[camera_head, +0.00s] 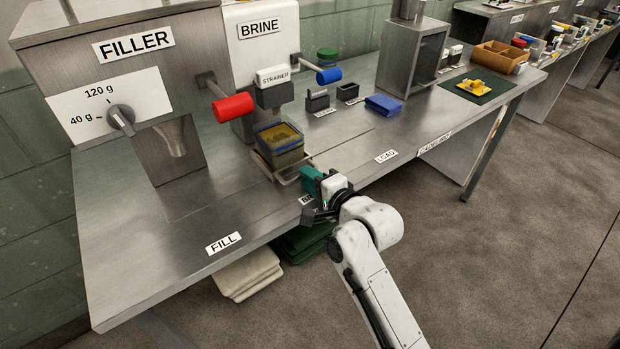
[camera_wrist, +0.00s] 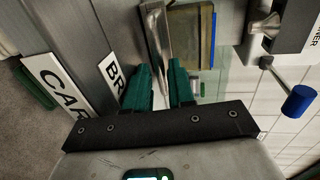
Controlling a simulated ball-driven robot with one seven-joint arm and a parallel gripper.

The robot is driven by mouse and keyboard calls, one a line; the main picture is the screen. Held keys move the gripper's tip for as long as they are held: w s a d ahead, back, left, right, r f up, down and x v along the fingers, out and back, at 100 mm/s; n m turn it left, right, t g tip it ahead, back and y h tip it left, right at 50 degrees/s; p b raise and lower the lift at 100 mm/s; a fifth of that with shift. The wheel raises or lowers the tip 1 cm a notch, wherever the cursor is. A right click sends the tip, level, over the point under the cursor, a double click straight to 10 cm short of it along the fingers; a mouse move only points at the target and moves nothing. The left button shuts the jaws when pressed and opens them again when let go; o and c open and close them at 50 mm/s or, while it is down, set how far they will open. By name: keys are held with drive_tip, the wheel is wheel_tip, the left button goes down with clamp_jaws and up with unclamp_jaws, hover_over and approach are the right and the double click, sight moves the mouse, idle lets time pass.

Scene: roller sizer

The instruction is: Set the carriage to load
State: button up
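The carriage (camera_head: 270,163) is a metal frame on the bench, holding a clear container (camera_head: 281,144) with yellowish contents and a blue rim. It stands in front of the BRINE machine, by a sign partly hidden by my gripper. The LOAD sign (camera_head: 386,156) lies farther right along the bench's front edge. My gripper (camera_head: 308,179) is at the carriage's front. In the wrist view its green fingers (camera_wrist: 162,78) lie either side of the carriage's metal handle (camera_wrist: 157,40). Whether they press on it cannot be made out.
The FILLER machine (camera_head: 120,80) stands left, the BRINE machine (camera_head: 258,45) behind the carriage. A red handle (camera_head: 232,107) and a blue handle (camera_head: 329,75) stick out above. A blue cloth (camera_head: 384,105) lies behind the LOAD sign. The FILL sign (camera_head: 223,243) is left; bench space toward LOAD is clear.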

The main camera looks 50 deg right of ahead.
clamp_jaws()
idle(0.6)
